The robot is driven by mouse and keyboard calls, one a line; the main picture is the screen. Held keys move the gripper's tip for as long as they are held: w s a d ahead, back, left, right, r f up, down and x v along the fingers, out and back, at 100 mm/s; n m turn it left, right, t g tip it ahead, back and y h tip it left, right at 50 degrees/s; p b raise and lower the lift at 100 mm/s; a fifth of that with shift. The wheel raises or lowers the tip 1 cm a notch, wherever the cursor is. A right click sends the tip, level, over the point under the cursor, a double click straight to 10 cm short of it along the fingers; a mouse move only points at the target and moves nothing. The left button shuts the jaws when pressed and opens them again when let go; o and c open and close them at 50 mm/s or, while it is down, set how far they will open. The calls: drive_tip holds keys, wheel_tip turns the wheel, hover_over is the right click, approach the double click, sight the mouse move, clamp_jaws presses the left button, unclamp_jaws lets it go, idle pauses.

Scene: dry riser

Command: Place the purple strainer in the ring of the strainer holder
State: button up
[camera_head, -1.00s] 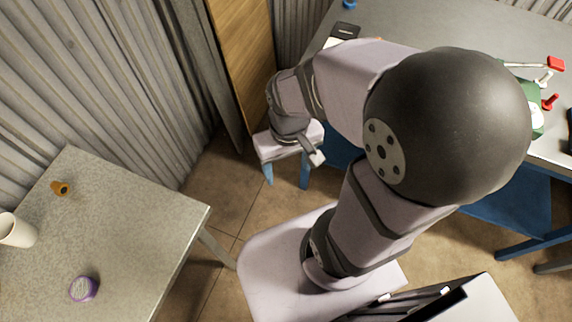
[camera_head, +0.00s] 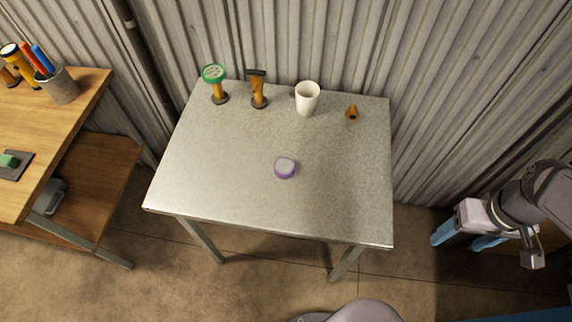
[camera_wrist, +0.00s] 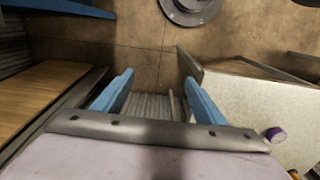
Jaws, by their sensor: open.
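The purple strainer (camera_head: 285,168), a small round cup with a pale top, rests on the middle of the grey table. It also shows at the right edge of the wrist view (camera_wrist: 277,134). At the table's back left stands an orange upright with a round green top (camera_head: 214,74). Beside it is another orange upright with a dark head (camera_head: 257,88). I cannot tell which, if either, is the strainer holder; no empty ring is clear.
A white cup (camera_head: 307,98) and a small orange cone-like piece (camera_head: 352,112) stand at the back of the grey table (camera_head: 340,205). The table's front is clear.

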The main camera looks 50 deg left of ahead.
drive_tip(key=w+a+r+n, duration=0.15)
drive_tip(key=a+n, duration=0.45)
drive_tip(key=a, duration=0.6)
drive_tip(key=n+p, duration=0.3)
drive_tip(key=n, duration=1.3)
hover_over(284, 166)
drive_tip(key=shift+w+f, duration=0.1)
drive_tip(key=shift+f, duration=0.75)
drive_tip(key=shift+f+p, duration=1.4)
drive_tip(key=shift+f, duration=2.25)
drive_tip(key=c, duration=1.3)
drive_tip(key=shift+o, duration=0.2)
drive_tip(key=shift+r, duration=0.15)
wheel_tip(284, 166, up, 10)
drive_tip(key=b, duration=0.2)
